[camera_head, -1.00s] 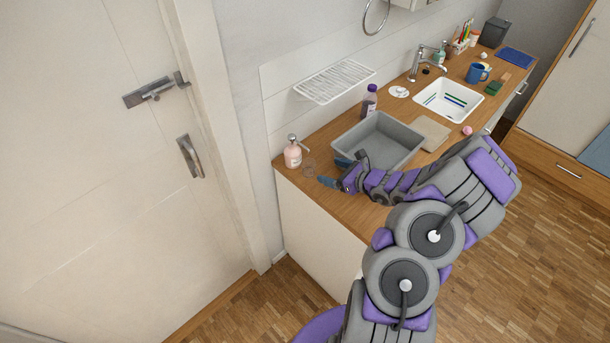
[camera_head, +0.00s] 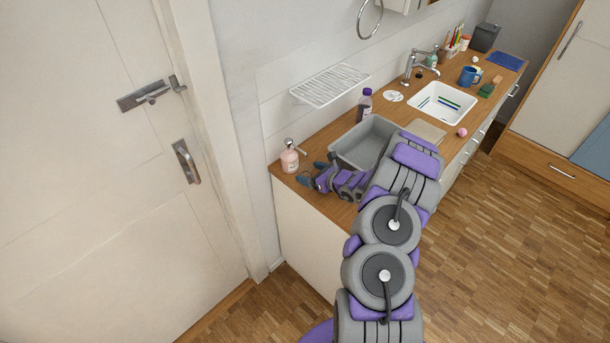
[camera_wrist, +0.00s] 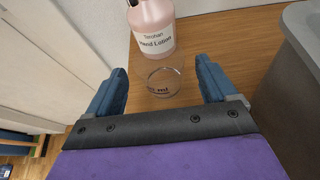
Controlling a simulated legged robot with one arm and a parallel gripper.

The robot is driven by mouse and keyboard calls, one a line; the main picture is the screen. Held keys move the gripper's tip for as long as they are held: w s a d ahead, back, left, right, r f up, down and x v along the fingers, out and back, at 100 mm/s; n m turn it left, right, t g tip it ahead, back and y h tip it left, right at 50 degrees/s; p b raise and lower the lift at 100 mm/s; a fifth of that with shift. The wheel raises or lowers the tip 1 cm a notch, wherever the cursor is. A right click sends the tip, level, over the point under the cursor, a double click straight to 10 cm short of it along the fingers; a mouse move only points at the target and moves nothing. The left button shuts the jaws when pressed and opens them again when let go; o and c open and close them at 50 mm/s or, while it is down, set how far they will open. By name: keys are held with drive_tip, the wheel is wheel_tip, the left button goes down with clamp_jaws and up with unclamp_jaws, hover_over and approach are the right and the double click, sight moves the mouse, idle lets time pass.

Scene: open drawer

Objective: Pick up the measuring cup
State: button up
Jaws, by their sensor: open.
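The measuring cup (camera_wrist: 163,82) is small, clear and round, with dark print on its side. In the wrist view it stands on the wooden counter, between and just ahead of the two blue fingers of my gripper (camera_wrist: 156,90). The fingers are apart, with nothing held between them. In the head view my gripper (camera_head: 312,174) is low over the counter's near left end, beside the pink lotion bottle. I cannot make out the cup in the head view, where my gripper is around its place.
The pink lotion bottle (camera_wrist: 152,27) stands close behind the cup. It also shows in the head view (camera_head: 290,161). A grey basin (camera_head: 345,147) lies to the right. A purple-capped bottle (camera_head: 365,105), a sink (camera_head: 427,103) and a drying rack (camera_head: 330,84) are farther back.

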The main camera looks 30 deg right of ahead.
sight(302, 170)
drive_tip(key=w+f, duration=0.1)
drive_tip(key=w+f+b, duration=0.1)
drive_tip(key=w, duration=0.1)
drive_tip(key=shift+w+a+f, duration=0.25)
drive_tip(key=shift+a+f, duration=0.05)
drive_tip(key=shift+a, duration=0.1)
drive_tip(key=shift+w+a, duration=0.15)
drive_tip(key=shift+w, duration=0.1)
drive_tip(key=shift+w+a, duration=0.15)
drive_tip(key=shift+a, duration=0.05)
drive_tip(key=shift+c, duration=0.5)
drive_tip(key=shift+d, duration=0.1)
drive_tip(key=c, duration=1)
drive_tip(key=shift+r, duration=0.1)
